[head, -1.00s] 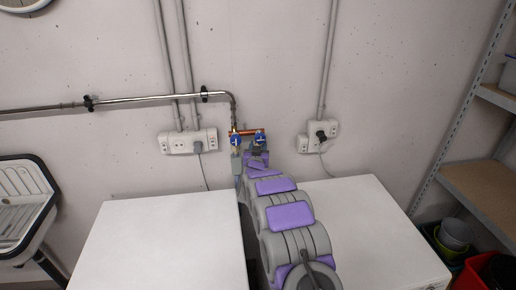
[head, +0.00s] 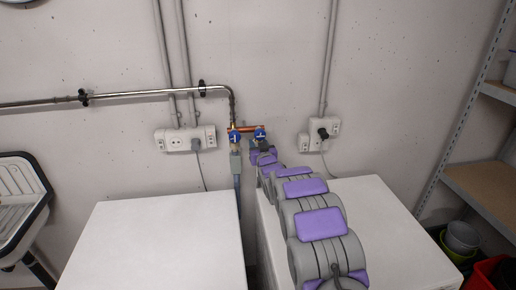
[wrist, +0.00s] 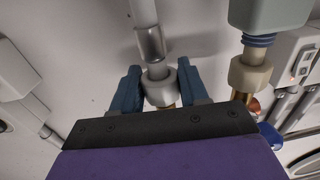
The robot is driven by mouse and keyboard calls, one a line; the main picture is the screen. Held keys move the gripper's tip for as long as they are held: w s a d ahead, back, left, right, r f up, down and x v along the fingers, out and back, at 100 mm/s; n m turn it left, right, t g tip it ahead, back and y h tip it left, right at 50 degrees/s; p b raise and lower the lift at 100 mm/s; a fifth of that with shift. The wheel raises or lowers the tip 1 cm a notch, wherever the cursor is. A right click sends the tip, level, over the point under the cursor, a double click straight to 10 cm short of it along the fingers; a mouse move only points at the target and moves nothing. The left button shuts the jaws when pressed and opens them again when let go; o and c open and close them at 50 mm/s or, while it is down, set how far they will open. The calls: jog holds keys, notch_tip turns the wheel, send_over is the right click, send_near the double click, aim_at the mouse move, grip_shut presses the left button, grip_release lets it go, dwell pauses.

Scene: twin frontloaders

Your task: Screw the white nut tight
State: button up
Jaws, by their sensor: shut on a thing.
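The white nut (wrist: 160,88) shows in the wrist view, with a grey metal sleeve and a pale hose on one side and a bit of brass on the other. My gripper (wrist: 160,75) has its two blue fingers on either side of the nut and is shut on it. In the head view my gripper (head: 262,150) is at the right of two blue-handled valves (head: 260,134); there my arm hides the nut. How tight the nut sits cannot be told.
The left valve (head: 235,138) carries a grey box (head: 236,164) with a hose. A second, beige nut (wrist: 250,73) is close beside my gripper. Two white machine tops (head: 155,245) (head: 385,225) stand below, with a narrow gap between. Sockets (head: 185,140) flank the valves.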

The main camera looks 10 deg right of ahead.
jog(key=shift+r+n+y+p, duration=0.3)
jog(key=shift+n+y+p, duration=0.6)
jog(key=shift+p, duration=1)
jog(key=shift+y+p, duration=0.4)
jog(key=shift+f+g+y+p, duration=0.1)
jog(key=shift+g+y+p, duration=0.2)
jog(key=shift+p, duration=0.3)
jog(key=o, duration=0.8)
jog(key=shift+a+f, duration=0.1)
jog(key=shift+f, duration=0.05)
